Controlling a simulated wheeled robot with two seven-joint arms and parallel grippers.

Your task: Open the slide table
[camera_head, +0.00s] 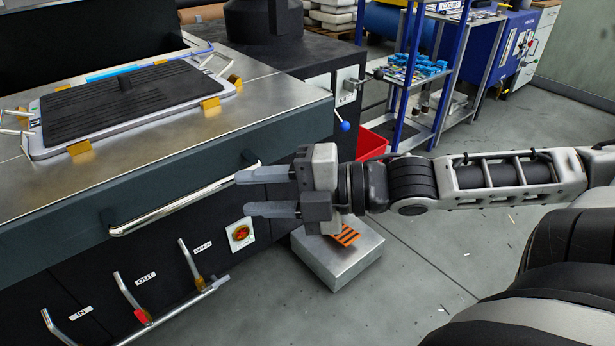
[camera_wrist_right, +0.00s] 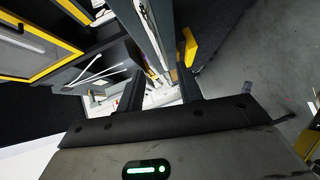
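The slide table (camera_head: 285,138) has a dark front panel under a bare metal top, at the left of the head view. A long chrome handle bar (camera_head: 180,206) runs along this front. My right gripper (camera_head: 243,193) is open, with its two fingers pointing left at the right end of the handle. The upper finger overlaps that end in the picture; I cannot tell whether it touches. The right wrist view shows the two dark fingers (camera_wrist_right: 158,90) apart, with nothing clearly gripped between them. My left gripper is not in view.
A black plate in a pale frame (camera_head: 130,98) lies on the metal top. Below the handle are levers (camera_head: 190,262) and a red button (camera_head: 241,233). A metal box (camera_head: 338,262) stands on the floor under my gripper. A red bin (camera_head: 371,145) and blue rack (camera_head: 408,75) stand behind.

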